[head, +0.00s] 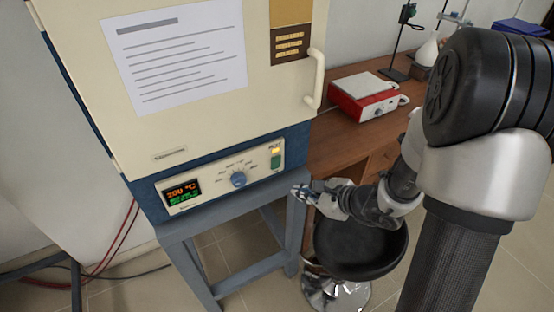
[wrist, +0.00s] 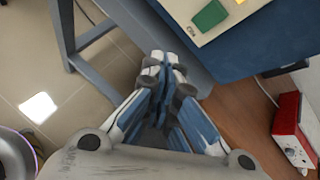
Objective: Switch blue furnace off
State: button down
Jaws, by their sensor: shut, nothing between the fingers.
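The blue furnace (head: 170,210) has a cream door, shut, and a blue lower body. Its cream control panel (head: 212,190) carries a lit display (head: 181,191) with orange and green digits, a blue knob (head: 238,179) and a green switch (head: 275,162) at the right end, with a glowing amber patch above it. My gripper (head: 298,191) is shut and empty, just right of and below the panel, apart from the switch. In the wrist view its closed fingertips (wrist: 163,58) point toward the furnace stand, with the green switch (wrist: 209,16) above and to the right.
The furnace stands on a grey-blue metal stand (head: 180,240). A black stool (head: 360,250) is below my gripper. A wooden desk (head: 340,145) at the right holds a red hotplate (head: 368,100). The cream door handle (head: 316,80) sticks out above the panel's right side.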

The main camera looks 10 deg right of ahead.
jog(key=p, duration=0.2)
send_near(276, 167)
notch_tip(276, 167, down, 4)
jog(key=a, duration=0.1)
jog(key=shift+w+a+r, duration=0.15)
jog(key=shift+w+a, duration=0.1)
jog(key=shift+w, duration=0.3)
jog(key=shift+w+a+r, duration=0.15)
jog(key=shift+w+a, duration=0.1)
jog(key=shift+w, duration=0.3)
jog(key=shift+w, duration=0.1)
jog(key=shift+w+a, duration=0.1)
jog(key=shift+w, duration=0.2)
jog(key=shift+w+a+r+b, duration=0.1)
jog(key=shift+w+b, duration=0.2)
jog(key=shift+w, duration=0.05)
dwell(0.8)
jog(key=shift+s, duration=0.15)
jog(key=shift+s+d+b, duration=0.25)
jog(key=shift+s+b, duration=0.25)
jog(key=shift+s, duration=0.15)
